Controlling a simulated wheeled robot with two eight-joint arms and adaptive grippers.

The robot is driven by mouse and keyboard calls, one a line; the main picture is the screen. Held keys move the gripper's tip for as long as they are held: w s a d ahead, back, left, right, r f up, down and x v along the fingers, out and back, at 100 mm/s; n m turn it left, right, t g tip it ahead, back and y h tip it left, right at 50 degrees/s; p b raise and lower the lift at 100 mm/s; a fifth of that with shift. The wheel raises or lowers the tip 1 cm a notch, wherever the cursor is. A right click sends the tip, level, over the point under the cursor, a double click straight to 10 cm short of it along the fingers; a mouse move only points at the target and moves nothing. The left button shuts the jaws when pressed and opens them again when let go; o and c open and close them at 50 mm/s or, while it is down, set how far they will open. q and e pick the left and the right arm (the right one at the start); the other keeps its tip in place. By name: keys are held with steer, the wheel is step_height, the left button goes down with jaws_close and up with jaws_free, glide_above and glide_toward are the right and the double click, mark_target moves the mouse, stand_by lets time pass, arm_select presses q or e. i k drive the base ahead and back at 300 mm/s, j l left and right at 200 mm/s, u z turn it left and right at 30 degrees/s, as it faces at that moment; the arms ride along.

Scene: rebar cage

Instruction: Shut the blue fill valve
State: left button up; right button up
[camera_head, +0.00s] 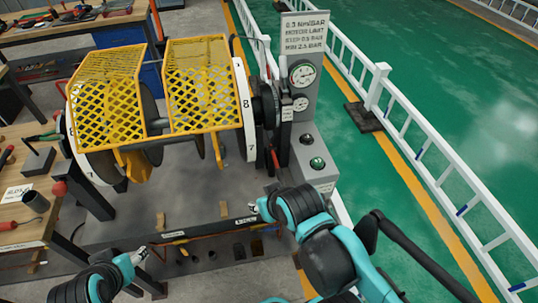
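I cannot make out a blue fill valve anywhere in the head view; it may be hidden or too small to tell. A grey gauge panel (301,125) with two round dials stands at the right of the machine, and a small red lever (275,158) hangs beside it. My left gripper (139,256) is low at the left, over the grey base and apart from the machine above. My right gripper (256,208) is below the panel and the red lever, near the front bar. Both gripper tips are too small to tell open from shut.
Yellow mesh guards (104,95) cover the machine's wheels. A wooden bench (30,190) with tools stands at the left. A white railing (425,150) runs along the green floor (450,90) at the right. A limit sign (305,33) tops the panel.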

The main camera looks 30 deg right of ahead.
mark_target(273, 228)
steer(key=z, duration=0.3)
steer(key=k+j+z, duration=0.1)
steer(key=z, duration=0.35)
steer(key=k+z, duration=0.25)
steer(key=z, duration=0.15)
steer(key=k+z, duration=0.2)
steer(key=z, duration=0.25)
